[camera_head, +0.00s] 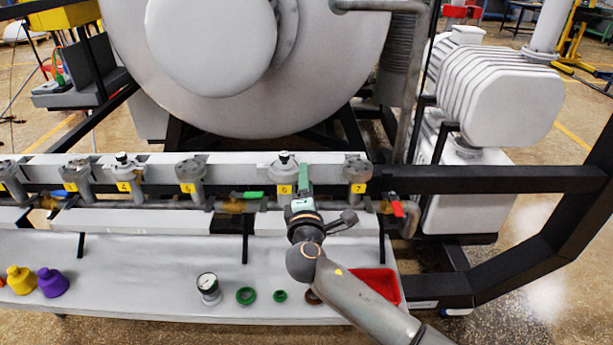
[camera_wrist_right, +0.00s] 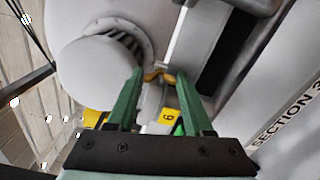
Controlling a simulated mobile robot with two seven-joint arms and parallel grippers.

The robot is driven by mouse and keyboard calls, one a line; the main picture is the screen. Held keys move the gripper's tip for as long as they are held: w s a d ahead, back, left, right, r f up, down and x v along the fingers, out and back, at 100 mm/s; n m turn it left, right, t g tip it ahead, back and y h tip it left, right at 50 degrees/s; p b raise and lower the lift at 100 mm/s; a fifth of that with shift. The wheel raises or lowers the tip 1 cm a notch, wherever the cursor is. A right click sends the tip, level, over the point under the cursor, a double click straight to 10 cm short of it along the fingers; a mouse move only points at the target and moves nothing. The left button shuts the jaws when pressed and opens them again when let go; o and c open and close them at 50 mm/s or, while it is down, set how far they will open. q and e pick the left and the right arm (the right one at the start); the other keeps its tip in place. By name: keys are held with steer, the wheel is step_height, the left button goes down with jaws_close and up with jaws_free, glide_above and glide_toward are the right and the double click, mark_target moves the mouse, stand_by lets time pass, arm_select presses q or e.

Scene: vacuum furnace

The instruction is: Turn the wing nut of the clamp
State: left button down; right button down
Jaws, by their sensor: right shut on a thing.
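The clamp (camera_head: 284,173) sits at the port labelled 6 on the white rail, partly behind my right gripper. My right gripper (camera_head: 305,172) reaches up to it from the front. In the right wrist view, the green fingers (camera_wrist_right: 160,82) stand on either side of a brass wing nut (camera_wrist_right: 159,76) and are shut on it at their tips. The yellow label 6 (camera_wrist_right: 168,116) shows between the fingers. In the head view the wing nut is hidden by the gripper. My left gripper is not in view.
Ports 5 (camera_head: 189,177) and 7 (camera_head: 358,177) flank the clamp. A green-handled valve (camera_head: 253,195) and red-handled valve (camera_head: 397,208) are near. The shelf below holds a gauge (camera_head: 208,287), green rings (camera_head: 246,296) and a red tray (camera_head: 380,283). A black frame (camera_head: 500,179) stands right.

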steer(key=shift+n+p, duration=0.3)
steer(key=shift+n, duration=0.7)
steer(key=shift+c, duration=1.4)
jaws_free()
steer(key=shift+s, duration=0.15)
steer(key=s, duration=1.2)
steer(key=shift+s, duration=0.15)
